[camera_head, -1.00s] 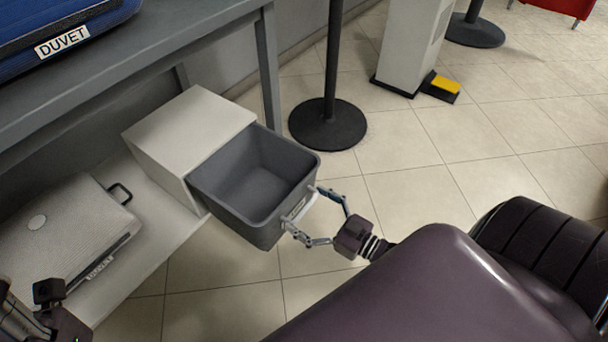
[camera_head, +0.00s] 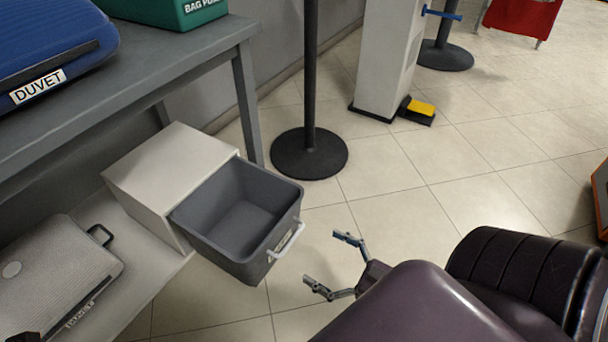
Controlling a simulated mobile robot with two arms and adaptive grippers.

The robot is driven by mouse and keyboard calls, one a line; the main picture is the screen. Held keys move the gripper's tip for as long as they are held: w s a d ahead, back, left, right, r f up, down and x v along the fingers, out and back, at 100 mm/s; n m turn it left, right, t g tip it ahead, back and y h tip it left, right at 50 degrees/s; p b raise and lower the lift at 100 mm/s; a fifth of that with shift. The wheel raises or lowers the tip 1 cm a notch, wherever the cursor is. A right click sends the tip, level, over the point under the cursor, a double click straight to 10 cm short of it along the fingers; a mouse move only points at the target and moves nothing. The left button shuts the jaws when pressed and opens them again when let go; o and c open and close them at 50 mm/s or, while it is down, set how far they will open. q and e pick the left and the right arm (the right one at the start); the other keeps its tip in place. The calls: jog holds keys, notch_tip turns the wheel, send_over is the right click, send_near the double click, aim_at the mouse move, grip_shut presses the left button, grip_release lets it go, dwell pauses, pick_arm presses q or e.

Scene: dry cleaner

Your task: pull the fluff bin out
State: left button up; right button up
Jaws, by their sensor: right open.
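The fluff bin (camera_head: 204,239) is a dark grey open-topped drawer with a white bar handle (camera_head: 287,242) on its front. It stands well out of its pale grey housing (camera_head: 165,168) on the low shelf, and its inside looks empty. My right gripper (camera_head: 326,262) is open and empty, to the right of the handle and apart from it, over the floor tiles. Only a small dark piece at the bottom left edge may belong to my left arm; the left gripper does not show.
A grey table (camera_head: 190,62) above the shelf holds a blue case labelled DUVET (camera_head: 60,50) and a green box (camera_head: 175,10). A pale textured case (camera_head: 60,270) lies on the shelf. A black post base (camera_head: 309,154) stands behind the bin. Floor right of the bin is clear.

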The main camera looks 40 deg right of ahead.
jog(key=shift+v, duration=1.55)
